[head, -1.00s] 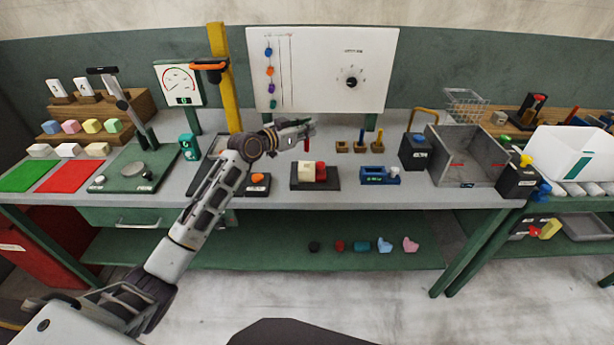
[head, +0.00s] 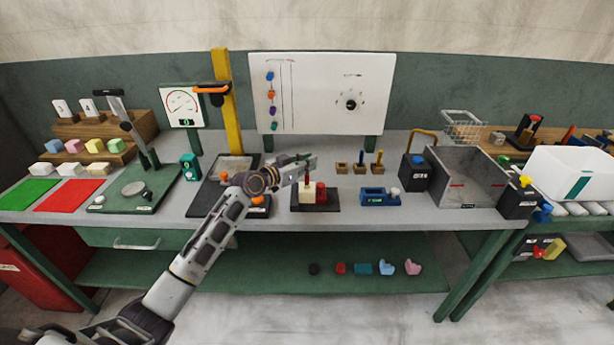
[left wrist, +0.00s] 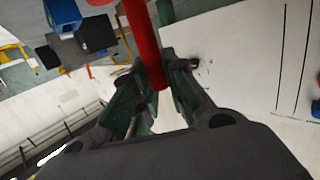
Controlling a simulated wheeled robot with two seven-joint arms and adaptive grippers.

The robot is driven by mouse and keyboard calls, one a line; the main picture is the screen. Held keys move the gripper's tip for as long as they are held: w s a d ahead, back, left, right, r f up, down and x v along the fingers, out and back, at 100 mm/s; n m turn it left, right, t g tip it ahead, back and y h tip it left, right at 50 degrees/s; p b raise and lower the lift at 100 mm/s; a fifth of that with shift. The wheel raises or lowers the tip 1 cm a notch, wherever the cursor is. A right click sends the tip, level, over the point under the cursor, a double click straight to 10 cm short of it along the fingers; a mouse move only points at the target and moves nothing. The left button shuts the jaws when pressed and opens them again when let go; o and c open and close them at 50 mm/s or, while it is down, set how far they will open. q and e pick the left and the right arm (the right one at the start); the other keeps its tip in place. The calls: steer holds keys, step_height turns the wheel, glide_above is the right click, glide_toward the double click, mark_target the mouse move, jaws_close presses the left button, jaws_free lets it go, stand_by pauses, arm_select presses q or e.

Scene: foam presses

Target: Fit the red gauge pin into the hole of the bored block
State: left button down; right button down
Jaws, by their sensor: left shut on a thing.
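My left gripper (head: 306,164) is shut on the red gauge pin (head: 307,179), which points down from the fingers. In the left wrist view the red pin (left wrist: 144,45) runs between the two green-padded fingers. Below it, a cream block (head: 306,193), apparently the bored block, sits on a dark base plate (head: 327,207) beside a red block (head: 321,191). The pin's lower end appears at or just over the cream block's top. I cannot tell whether it touches or has entered; the hole is not visible. My right gripper is not in view.
A blue device (head: 379,197) stands right of the base plate, with small wooden holders (head: 341,168) behind it. A grey bin (head: 468,178) is farther right. A white panel (head: 322,95) stands behind. The bench front between base plate and blue device is clear.

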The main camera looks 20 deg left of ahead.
mark_target(307, 184)
arm_select(q)
step_height(307, 184, down, 4)
steer(key=shift+f, duration=0.5)
steer(key=shift+f+b, duration=0.1)
steer(key=shift+b, duration=0.25)
steer(key=c, duration=1.4)
jaws_free()
steer(key=shift+c, duration=0.2)
